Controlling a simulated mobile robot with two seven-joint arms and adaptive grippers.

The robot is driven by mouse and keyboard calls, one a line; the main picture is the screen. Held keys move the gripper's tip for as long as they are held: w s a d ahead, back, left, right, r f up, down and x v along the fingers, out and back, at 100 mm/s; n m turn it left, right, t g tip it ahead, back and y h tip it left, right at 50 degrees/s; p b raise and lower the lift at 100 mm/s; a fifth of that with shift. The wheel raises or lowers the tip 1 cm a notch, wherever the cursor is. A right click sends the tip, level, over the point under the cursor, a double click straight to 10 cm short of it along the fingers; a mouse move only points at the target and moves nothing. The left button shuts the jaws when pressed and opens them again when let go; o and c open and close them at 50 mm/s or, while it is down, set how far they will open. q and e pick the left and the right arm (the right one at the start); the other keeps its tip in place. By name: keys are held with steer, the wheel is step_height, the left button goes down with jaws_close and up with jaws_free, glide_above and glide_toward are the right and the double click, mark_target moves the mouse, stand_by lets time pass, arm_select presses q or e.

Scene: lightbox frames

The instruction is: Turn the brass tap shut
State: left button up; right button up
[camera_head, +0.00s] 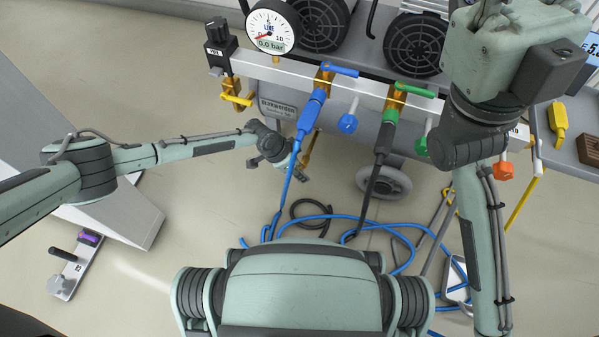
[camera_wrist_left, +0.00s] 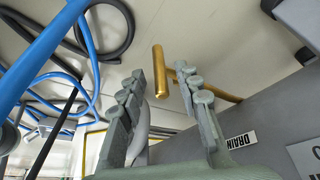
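The brass tap (camera_head: 308,148) hangs low on the grey unit, partly hidden behind my left gripper (camera_head: 287,156) in the head view. In the left wrist view, a brass bar (camera_wrist_left: 159,72) stands between the open fingers of my left gripper (camera_wrist_left: 168,95), beyond their tips. More brass pipework (camera_wrist_left: 225,95) runs right behind the right finger to a grey panel with a "DRAIN" label (camera_wrist_left: 241,139). The fingers are apart and hold nothing. I cannot tell whether a finger touches the brass. My right arm reaches up at the right of the head view; its gripper is out of frame.
A gauge (camera_head: 272,27) reads 0.0 bar above a rail with a yellow tap (camera_head: 236,97), a blue handle (camera_head: 340,70) and a green handle (camera_head: 413,90). Blue hose (camera_head: 335,217) and dark hose lie on the floor. A grey block (camera_head: 120,215) stands left.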

arm_select(q)
steer(key=shift+w+d+f, duration=0.1)
steer(key=shift+w+f, duration=0.05)
steer(key=shift+f, duration=0.2)
jaws_close()
